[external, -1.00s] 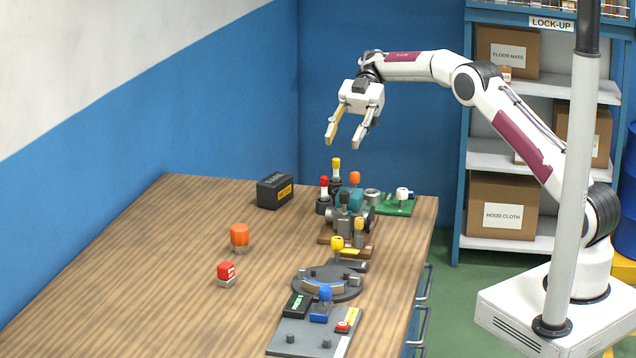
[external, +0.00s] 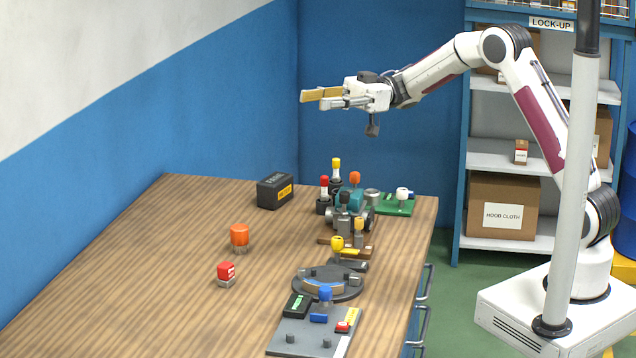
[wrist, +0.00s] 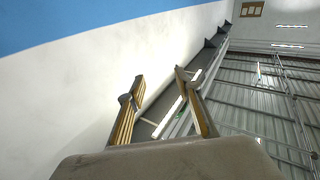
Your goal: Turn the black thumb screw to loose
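A small black knob (external: 344,198), which looks like the black thumb screw, stands on top of a grey fixture (external: 343,221) in the external view. The fixture is on a brown base near the right side of the table; whether the screw is tight or loose cannot be told. My gripper (external: 312,100) is high above the table, well apart from the knob, with its fingers pointing left and roughly level. Its fingers are apart and empty in the wrist view (wrist: 159,75). The wrist view shows only wall and ceiling.
Around the fixture stand red (external: 324,182), yellow (external: 336,163), orange (external: 355,178) and white (external: 402,194) knobs. A round dark plate (external: 345,293) and a grey panel (external: 290,345) lie nearer. A black box (external: 275,191) sits at the back. The table's left (external: 140,270) is mostly clear.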

